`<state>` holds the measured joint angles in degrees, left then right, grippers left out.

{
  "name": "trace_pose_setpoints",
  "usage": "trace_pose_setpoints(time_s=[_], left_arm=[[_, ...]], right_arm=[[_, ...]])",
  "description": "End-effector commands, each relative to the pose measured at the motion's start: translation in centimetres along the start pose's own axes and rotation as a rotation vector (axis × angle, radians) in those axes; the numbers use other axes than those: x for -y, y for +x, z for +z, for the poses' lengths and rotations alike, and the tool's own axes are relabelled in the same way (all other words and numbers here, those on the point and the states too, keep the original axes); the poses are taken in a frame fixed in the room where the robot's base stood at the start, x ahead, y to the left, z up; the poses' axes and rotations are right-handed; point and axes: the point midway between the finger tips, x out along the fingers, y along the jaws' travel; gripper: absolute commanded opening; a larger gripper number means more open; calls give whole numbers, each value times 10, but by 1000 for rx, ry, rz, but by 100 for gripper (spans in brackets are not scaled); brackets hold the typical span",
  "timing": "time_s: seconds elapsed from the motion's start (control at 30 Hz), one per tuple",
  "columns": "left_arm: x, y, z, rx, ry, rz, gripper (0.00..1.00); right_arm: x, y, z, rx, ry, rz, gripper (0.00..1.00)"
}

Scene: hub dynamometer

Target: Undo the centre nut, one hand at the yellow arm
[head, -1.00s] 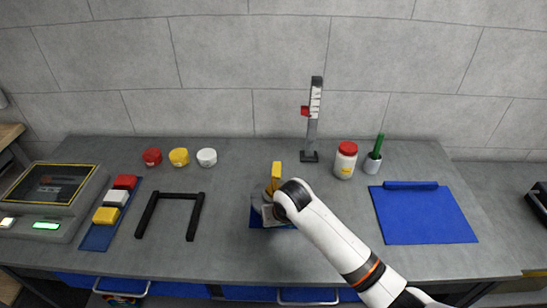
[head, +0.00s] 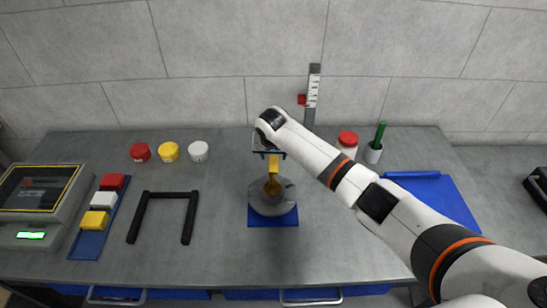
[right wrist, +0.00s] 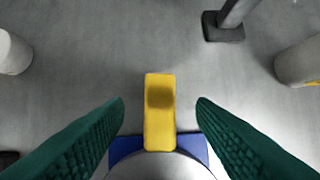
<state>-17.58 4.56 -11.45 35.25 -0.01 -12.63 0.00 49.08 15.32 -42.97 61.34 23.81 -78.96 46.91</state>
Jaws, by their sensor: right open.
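The grey round hub (head: 262,203) sits on a blue mat (head: 272,221) at the middle of the bench. The yellow arm (head: 274,166) rises from the hub and points toward the wall; it also shows in the right wrist view (right wrist: 160,125). A darker gold piece (head: 272,187) stands at the hub's centre; I cannot tell if it is the nut. My right gripper (head: 269,155) is open over the far end of the yellow arm. In the right wrist view its green fingers (right wrist: 160,103) stand either side of the yellow arm, apart from it. My left gripper is not in view.
Red (head: 140,152), yellow (head: 169,151) and white (head: 198,151) pots and a black U-shaped frame (head: 165,194) are at left. A gauge post (head: 313,85), a red-lidded jar (head: 348,138) and a green-handled tool in a cup (head: 374,153) stand at back right.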

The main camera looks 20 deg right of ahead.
Motion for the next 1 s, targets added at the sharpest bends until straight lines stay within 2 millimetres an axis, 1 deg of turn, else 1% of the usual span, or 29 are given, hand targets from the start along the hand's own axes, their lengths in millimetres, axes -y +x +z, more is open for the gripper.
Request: trace_pose_setpoints(time_s=[0.03,0.1,0.2,0.3,0.43,0.67,0.9,0.97,1.0], left_arm=[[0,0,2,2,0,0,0],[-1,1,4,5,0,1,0],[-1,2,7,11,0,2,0],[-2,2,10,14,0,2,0],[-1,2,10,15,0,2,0],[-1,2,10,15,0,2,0],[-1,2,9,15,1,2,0],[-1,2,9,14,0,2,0],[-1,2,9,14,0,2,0]], right_arm=[[0,9,-1,-2,0,-2,51],[0,20,-1,-2,0,-1,51],[0,30,0,-1,-1,0,51],[0,36,0,0,-1,0,51],[0,39,0,1,-1,1,51],[0,39,0,1,-1,1,51],[0,39,0,1,-1,1,12],[0,39,0,1,-1,1,2],[0,39,0,1,-1,1,0]])
